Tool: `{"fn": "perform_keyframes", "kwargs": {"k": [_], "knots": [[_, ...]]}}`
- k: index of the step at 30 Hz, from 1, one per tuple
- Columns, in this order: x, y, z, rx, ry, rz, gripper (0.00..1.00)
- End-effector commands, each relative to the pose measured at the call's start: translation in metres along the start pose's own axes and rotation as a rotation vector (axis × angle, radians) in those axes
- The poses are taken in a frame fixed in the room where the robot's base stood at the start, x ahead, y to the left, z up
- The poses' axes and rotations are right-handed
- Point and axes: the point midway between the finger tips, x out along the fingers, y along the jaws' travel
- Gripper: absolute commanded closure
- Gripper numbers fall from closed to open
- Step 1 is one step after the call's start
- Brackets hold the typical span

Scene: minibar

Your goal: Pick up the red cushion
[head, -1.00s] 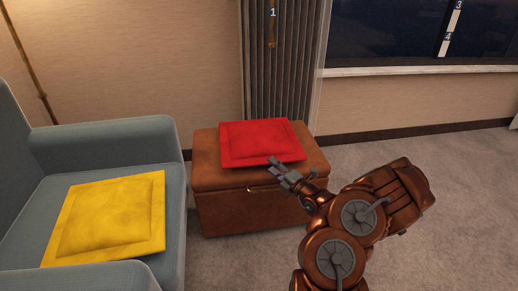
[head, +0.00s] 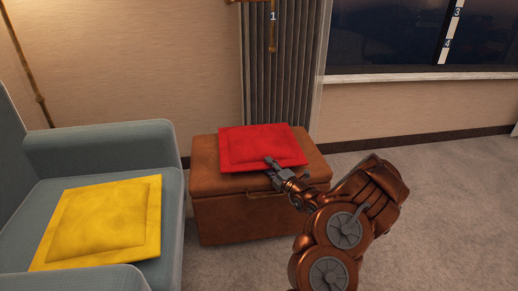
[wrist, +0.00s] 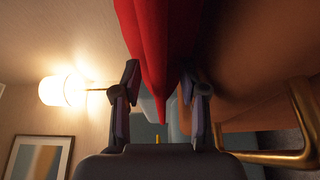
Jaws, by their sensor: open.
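The red cushion (head: 258,143) lies flat on top of the brown ottoman (head: 225,183) in the head view. In the wrist view the gripper (wrist: 160,92) is open, with one finger on each side of the cushion's red edge (wrist: 152,45). The edge reaches in between the fingers, and gaps show beside it. The fingertips are partly dark, so I cannot tell whether either one touches the cloth.
A blue-grey armchair (head: 105,143) with a yellow cushion (head: 105,220) stands left of the ottoman. A brass handle (wrist: 275,157) is on the ottoman's front. A radiator or curtain (head: 285,75) is behind it. Carpet at the right is clear.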

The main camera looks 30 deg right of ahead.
Motion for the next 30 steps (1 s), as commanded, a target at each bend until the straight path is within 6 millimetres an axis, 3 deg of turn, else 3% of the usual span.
{"fn": "perform_keyframes", "kwargs": {"k": [8, 20, 30], "knots": [[0.0026, 0.0006, 0.0, 0.002, -0.001, 0.0, 0.57], [0.0024, 0.0004, -0.0002, 0.002, 0.0, 0.0, 0.99], [0.0023, 0.0003, -0.0003, 0.002, 0.0, 0.0, 1.0]]}}
